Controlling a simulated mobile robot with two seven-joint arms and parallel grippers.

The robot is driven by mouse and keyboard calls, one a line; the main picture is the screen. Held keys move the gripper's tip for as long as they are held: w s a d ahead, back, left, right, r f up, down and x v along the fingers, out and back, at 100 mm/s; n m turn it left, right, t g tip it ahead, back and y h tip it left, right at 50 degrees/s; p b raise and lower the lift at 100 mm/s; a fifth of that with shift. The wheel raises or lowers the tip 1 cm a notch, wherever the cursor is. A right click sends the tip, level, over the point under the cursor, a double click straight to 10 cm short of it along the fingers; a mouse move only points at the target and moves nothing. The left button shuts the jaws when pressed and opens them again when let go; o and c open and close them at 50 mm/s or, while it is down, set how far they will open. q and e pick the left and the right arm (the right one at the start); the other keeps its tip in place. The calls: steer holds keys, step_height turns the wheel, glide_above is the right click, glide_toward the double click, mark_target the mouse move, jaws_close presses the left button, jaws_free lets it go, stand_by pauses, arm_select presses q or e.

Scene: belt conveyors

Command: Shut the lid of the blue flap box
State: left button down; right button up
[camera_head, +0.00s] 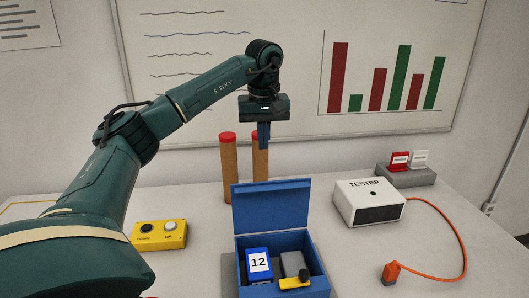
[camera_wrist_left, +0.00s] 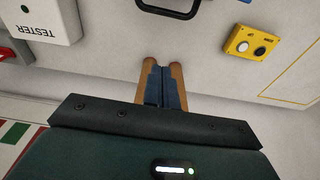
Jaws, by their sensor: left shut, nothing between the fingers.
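The blue flap box (camera_head: 283,293) stands at the front middle of the table in the head view. Its blue lid (camera_head: 271,207) is open and stands up at the back edge, leaning slightly back. My left gripper (camera_head: 263,140) hangs fingers down, above and behind the raised lid, apart from it. Its fingers are together and empty; they also show in the left wrist view (camera_wrist_left: 163,88). Inside the box are a blue item marked 12 (camera_head: 259,263), a grey block (camera_head: 293,263) and a yellow piece with a black knob (camera_head: 295,282). My right gripper does not show.
A yellow button box (camera_head: 159,234) is left. A white tester (camera_head: 368,203) with an orange cable (camera_head: 463,252) is right. A grey holder (camera_head: 407,177) stands behind it.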

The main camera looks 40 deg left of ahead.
mark_target(270, 201)
arm_select(q)
step_height(270, 201, down, 8)
steer(key=s+d+p, duration=0.1)
steer(key=s+d, duration=0.1)
steer(key=shift+d+p, duration=0.2)
steer(key=shift+p, duration=0.2)
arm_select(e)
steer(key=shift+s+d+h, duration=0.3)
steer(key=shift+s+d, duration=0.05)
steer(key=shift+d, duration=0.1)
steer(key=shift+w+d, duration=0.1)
